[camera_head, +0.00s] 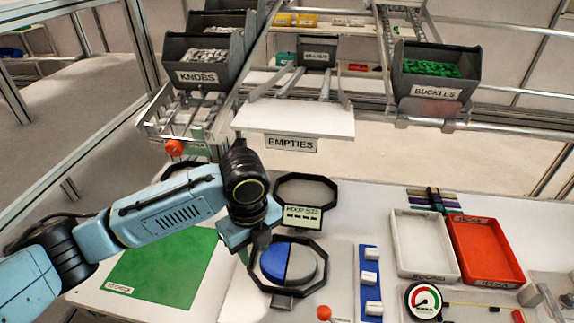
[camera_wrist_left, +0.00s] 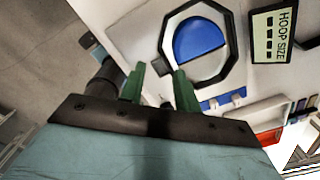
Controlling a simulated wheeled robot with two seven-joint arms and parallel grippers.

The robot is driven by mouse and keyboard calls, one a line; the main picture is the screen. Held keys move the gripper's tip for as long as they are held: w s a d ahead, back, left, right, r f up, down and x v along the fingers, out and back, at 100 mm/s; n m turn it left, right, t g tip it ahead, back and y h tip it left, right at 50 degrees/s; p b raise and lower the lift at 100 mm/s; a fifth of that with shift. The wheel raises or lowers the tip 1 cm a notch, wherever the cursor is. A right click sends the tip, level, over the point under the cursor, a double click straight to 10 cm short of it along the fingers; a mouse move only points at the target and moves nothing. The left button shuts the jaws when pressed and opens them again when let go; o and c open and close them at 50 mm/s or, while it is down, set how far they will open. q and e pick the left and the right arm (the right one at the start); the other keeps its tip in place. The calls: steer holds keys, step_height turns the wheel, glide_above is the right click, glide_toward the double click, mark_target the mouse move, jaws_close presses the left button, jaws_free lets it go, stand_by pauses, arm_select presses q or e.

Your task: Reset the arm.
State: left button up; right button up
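My left arm comes in from the left over the worktable. My left gripper (camera_head: 256,245) points down at the left edge of a black octagonal hoop frame. In the left wrist view its two green fingers (camera_wrist_left: 158,78) stand apart with nothing visible between them. The hoop frame (camera_head: 322,280) holds a round half-blue, half-grey shell (camera_head: 302,262); in the left wrist view the blue part (camera_wrist_left: 200,42) lies beyond the fingertips. I cannot tell whether the fingers touch the frame. My right gripper is not in view.
A second octagonal frame (camera_head: 306,178) and a hoop size sign (camera_head: 302,216) stand behind. A green mat (camera_head: 165,270) lies left. A blue strip with white blocks (camera_head: 370,290), white tray (camera_head: 425,245), red tray (camera_head: 486,250) and gauge (camera_head: 424,300) are right. Bin racks stand behind.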

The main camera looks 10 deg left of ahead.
arm_select(q)
steer(key=s+d+f+n+t+h, duration=0.2)
steer(key=s+d+f+n+h, duration=0.25)
steer(key=s+n, duration=0.45)
steer(key=s+a+f+n+t+y, duration=0.1)
steer(key=s+a+f+n+y, duration=0.1)
steer(key=s+a+n, duration=0.45)
steer(key=s+a+f+n+y, duration=0.2)
steer(key=s+a+n, duration=0.2)
steer(key=a+n, duration=0.45)
step_height(320, 180, down, 23)
steer(key=s+a+f+g, duration=0.2)
steer(key=s+f, duration=1.4)
steer(key=s, duration=0.1)
steer(key=shift+s+a+f+b, duration=0.3)
steer(key=shift+s+f+b, duration=0.05)
steer(key=shift+s+f, duration=0.05)
